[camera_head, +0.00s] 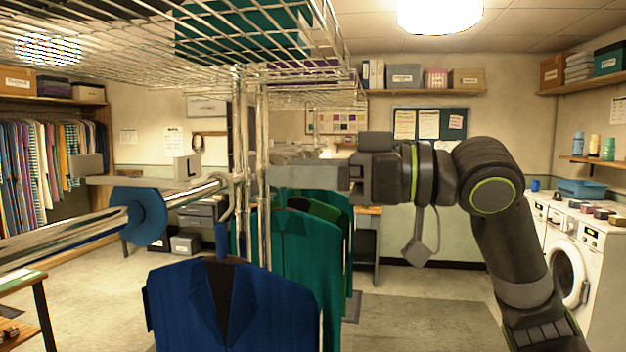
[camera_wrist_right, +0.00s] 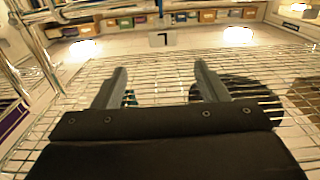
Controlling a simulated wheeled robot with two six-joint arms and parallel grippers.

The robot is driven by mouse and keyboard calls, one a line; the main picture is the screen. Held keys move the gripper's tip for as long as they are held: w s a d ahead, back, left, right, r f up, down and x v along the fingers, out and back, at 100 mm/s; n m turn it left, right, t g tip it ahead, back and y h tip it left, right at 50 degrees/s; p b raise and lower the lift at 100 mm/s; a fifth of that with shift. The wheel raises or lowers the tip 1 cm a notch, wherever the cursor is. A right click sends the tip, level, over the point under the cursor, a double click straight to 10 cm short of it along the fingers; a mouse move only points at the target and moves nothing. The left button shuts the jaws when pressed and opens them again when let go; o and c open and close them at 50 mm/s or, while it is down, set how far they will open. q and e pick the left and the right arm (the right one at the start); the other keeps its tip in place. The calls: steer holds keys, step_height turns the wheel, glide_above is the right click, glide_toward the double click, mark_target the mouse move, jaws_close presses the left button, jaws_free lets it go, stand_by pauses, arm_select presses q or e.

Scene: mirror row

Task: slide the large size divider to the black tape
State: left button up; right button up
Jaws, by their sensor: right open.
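The large size divider is a blue disc (camera_head: 146,216) around the metal rail (camera_head: 60,240) at left in the head view. Above it is a flat grey bar with two upright blocks, one a pale tag marked L (camera_head: 187,169). The tag also shows upside down in the right wrist view (camera_wrist_right: 161,40), ahead of the fingers. My right gripper (camera_head: 276,172) points left, right of the divider and apart from it. Its two fingers stand apart and empty in the right wrist view (camera_wrist_right: 160,80). I cannot make out the black tape. My left gripper is out of view.
A blue jacket (camera_head: 260,305) and teal jackets (camera_head: 300,250) hang below. Metal posts (camera_head: 262,150) stand beside my right gripper, and a wire shelf (camera_head: 240,45) is overhead. Washing machines (camera_head: 572,262) are at right. The rail looks bare left of the disc.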

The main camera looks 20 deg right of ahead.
steer(key=shift+s+d, duration=0.25)
steer(key=shift+d, duration=0.15)
stand_by(0.3)
